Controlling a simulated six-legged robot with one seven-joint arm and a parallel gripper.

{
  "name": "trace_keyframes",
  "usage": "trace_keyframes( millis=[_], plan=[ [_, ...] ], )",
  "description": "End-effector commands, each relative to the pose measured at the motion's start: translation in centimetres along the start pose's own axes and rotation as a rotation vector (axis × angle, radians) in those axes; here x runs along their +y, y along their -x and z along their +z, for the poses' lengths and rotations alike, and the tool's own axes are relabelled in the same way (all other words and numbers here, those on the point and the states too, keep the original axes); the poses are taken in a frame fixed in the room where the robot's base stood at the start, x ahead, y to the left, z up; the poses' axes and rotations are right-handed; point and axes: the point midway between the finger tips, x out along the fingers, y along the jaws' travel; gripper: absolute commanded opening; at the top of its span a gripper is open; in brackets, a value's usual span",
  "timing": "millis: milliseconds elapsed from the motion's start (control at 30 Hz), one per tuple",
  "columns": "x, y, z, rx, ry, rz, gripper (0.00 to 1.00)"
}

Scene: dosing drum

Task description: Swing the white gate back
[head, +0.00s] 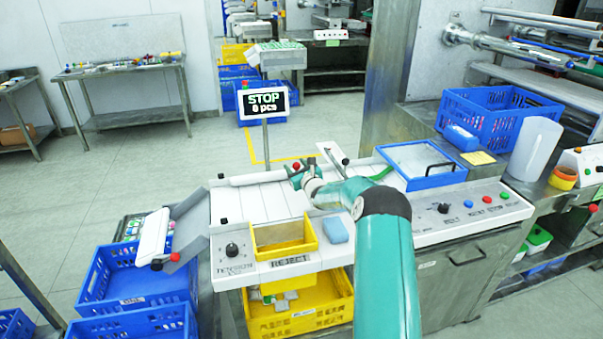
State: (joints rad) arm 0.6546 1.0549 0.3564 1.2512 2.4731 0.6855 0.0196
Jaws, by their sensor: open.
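The white gate (257,179) looks like a long white bar lying across the far end of the white slatted deck. A red ball knob (296,166) shows at its right end. My gripper (292,174) is open at that right end, close to the red knob. Whether the fingers touch the knob or the bar is too small to tell. My teal arm reaches in from the front and hides part of the deck's right side.
A white flap (153,236) with another red knob sits on the left chute, above blue crates (135,280). A yellow reject bin (284,236) and a blue block (335,230) are at the front. A sign reading STOP (265,100) stands behind the deck.

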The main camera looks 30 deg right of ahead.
Motion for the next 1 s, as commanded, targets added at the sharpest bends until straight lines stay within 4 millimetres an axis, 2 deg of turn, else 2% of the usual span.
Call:
trace_keyframes(
  millis=[167,700,833,1000],
  plan=[
    [-0.2,1.9,0.1,0.001,0.0,-0.001,0.49],
    [-0.2,11.8,0.1,-0.001,0.002,-0.002,0.49],
    [-0.1,13.2,0.1,-0.001,0.001,-0.001,0.49],
    [-0.2,13.6,0.1,-0.003,0.001,-0.002,0.49]
  ],
)
